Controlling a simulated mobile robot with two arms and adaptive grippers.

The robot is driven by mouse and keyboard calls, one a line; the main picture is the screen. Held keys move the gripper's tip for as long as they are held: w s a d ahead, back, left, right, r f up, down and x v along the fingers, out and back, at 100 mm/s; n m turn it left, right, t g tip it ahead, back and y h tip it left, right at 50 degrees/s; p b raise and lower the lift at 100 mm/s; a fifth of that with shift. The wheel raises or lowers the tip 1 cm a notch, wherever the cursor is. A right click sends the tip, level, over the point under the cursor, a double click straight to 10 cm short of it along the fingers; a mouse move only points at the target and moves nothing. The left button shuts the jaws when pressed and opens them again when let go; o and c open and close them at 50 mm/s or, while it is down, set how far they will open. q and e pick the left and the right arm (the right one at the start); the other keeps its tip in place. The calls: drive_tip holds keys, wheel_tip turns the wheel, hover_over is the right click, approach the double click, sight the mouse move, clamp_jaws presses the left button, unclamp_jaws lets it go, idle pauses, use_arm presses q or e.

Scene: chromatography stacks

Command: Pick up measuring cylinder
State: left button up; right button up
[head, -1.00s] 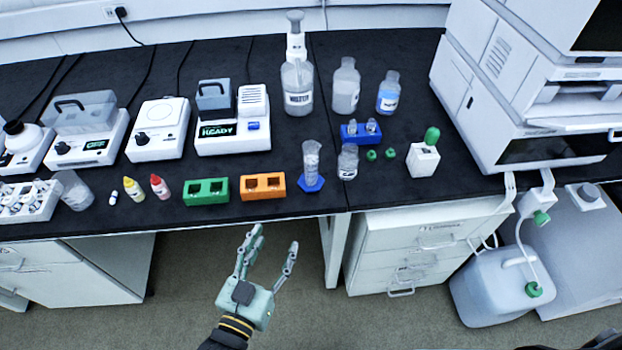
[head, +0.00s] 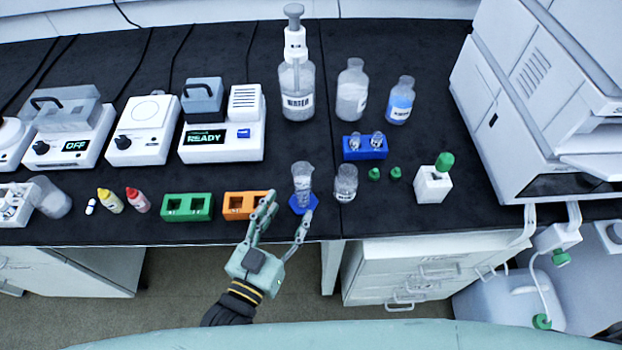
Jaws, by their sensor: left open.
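The measuring cylinder (head: 302,182) is clear, with a blue hexagonal base (head: 303,204). It stands upright near the front edge of the black bench in the head view. My left gripper (head: 287,216) is open and empty, just in front of the cylinder and slightly to its left. Its left fingers overlap the orange block in the picture and its right finger overlaps the blue base. I cannot tell whether the finger touches the base. My right gripper does not show.
An orange block (head: 240,208) stands left of the cylinder and a small glass bottle (head: 345,183) close on its right. Behind are a blue vial rack (head: 364,148) and a tall WATER bottle (head: 297,90). A green block (head: 173,208) is farther left. Bare bench (head: 440,222) shows at the front right.

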sight(298, 192)
use_arm(q)
drive_tip(key=shift+r+x, duration=0.2)
drive_tip(key=shift+x, duration=0.75)
drive_tip(key=x, duration=0.6)
drive_tip(key=shift+f+p, duration=0.15)
drive_tip(key=shift+p, duration=0.25)
drive_tip(key=shift+c, duration=0.4)
clamp_jaws()
